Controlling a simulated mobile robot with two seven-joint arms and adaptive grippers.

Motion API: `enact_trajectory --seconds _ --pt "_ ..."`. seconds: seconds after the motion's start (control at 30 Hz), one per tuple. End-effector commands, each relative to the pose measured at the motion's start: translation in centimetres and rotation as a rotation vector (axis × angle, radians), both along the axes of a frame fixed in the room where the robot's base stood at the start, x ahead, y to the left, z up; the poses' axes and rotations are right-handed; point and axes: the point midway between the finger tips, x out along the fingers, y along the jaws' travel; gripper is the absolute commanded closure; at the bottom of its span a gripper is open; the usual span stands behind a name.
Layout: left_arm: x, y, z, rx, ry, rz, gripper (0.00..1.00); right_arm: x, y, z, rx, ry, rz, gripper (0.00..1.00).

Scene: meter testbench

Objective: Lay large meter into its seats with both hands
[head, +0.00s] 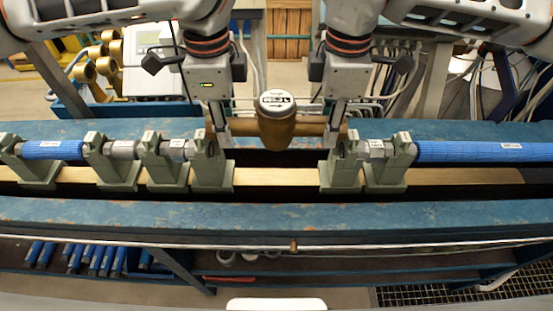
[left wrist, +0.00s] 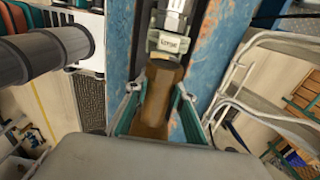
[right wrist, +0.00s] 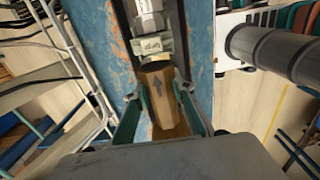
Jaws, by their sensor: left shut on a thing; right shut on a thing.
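The large meter (head: 277,125) is a brass-coloured body with a round white dial on top. It lies level between two green-grey seats, the left seat (head: 206,160) and the right seat (head: 341,162). My left gripper (head: 220,130) is shut on the meter's left pipe end, which also shows in the left wrist view (left wrist: 158,100). My right gripper (head: 334,130) is shut on its right pipe end, which shows an arrow in the right wrist view (right wrist: 160,95). Whether the ends rest in the seats or hang just above or behind them, I cannot tell.
More green-grey holders stand along the rail (head: 275,177), with a blue pipe at left (head: 52,149) and right (head: 470,151). A blue bench beam (head: 280,214) runs in front. Several brass meters (head: 95,65) hang at the back left. Several blue rods (head: 95,257) lie on the lower shelf.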

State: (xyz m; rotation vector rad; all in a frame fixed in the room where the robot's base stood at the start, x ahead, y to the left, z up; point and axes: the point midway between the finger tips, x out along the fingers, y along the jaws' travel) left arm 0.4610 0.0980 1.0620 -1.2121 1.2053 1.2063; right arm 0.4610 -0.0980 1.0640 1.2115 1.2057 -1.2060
Motion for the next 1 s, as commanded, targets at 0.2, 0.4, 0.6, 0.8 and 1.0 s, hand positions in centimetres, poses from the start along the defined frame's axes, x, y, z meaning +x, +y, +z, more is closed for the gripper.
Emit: enact_trajectory --seconds 0.2,0.4,0.6,0.8,1.0 --pt "0.1 0.0 -0.7 -0.001 -0.002 0.001 1.0 0.0 0.0 -0.7 0.001 -0.001 0.0 1.0" --pt "0.1 0.0 -1.6 -0.001 0.0 0.001 1.0 0.0 0.0 -1.6 0.001 0.001 0.0 1.0" --pt "0.1 0.0 -2.5 -0.001 0.002 0.001 1.0 0.0 0.0 -2.6 0.001 0.003 0.0 1.0" --pt "0.1 0.0 -3.5 -0.001 0.005 0.001 1.0 0.0 0.0 -3.5 0.001 0.007 0.0 1.0" --pt "0.1 0.0 -4.6 -0.001 0.01 0.001 1.0 0.0 0.0 -4.6 0.001 0.011 0.0 1.0"
